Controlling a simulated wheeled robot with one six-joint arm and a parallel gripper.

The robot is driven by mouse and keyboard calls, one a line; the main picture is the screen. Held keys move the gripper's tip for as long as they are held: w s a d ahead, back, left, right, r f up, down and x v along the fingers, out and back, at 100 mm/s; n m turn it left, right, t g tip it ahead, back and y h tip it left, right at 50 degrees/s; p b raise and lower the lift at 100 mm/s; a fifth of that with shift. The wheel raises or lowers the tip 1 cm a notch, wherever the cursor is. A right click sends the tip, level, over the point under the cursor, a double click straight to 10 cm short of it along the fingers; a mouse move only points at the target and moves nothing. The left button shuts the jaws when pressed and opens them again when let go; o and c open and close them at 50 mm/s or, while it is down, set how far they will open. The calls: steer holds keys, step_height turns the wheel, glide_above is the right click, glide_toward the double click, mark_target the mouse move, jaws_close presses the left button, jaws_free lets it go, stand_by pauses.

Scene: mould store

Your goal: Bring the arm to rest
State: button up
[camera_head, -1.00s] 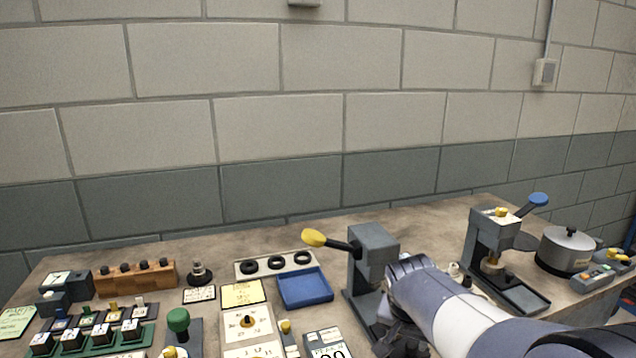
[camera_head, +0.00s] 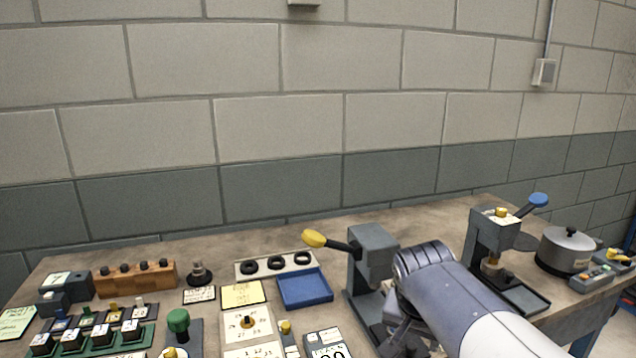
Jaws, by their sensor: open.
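My arm reaches in from the bottom right edge, over the bench (camera_head: 225,250). My gripper (camera_head: 400,345) hangs at its end, low in the picture, just right of the grey press with the yellow-knobbed lever (camera_head: 372,255). The arm hides part of that press's base. The fingertips are mostly cut off or dark, and nothing shows in them.
A second press with a blue-knobbed lever (camera_head: 490,238) and a lidded pot (camera_head: 568,250) stand right of the arm. Left are a blue tray (camera_head: 305,289), a wooden block with dark knobs (camera_head: 137,279) and a green-knobbed device (camera_head: 179,322). A block wall closes the back.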

mark_target(414, 357)
steer(key=x, duration=0.5)
steer(key=shift+f, duration=0.3)
steer(key=w+a, duration=0.1)
steer(key=w, duration=0.2)
steer(key=w+p, duration=0.1)
steer(key=w, duration=0.1)
steer(key=w+a, duration=0.1)
steer(key=w, duration=0.2)
steer(key=shift+w+a+r, duration=0.1)
steer(key=shift+w+a, duration=0.25)
steer(key=shift+s, duration=0.1)
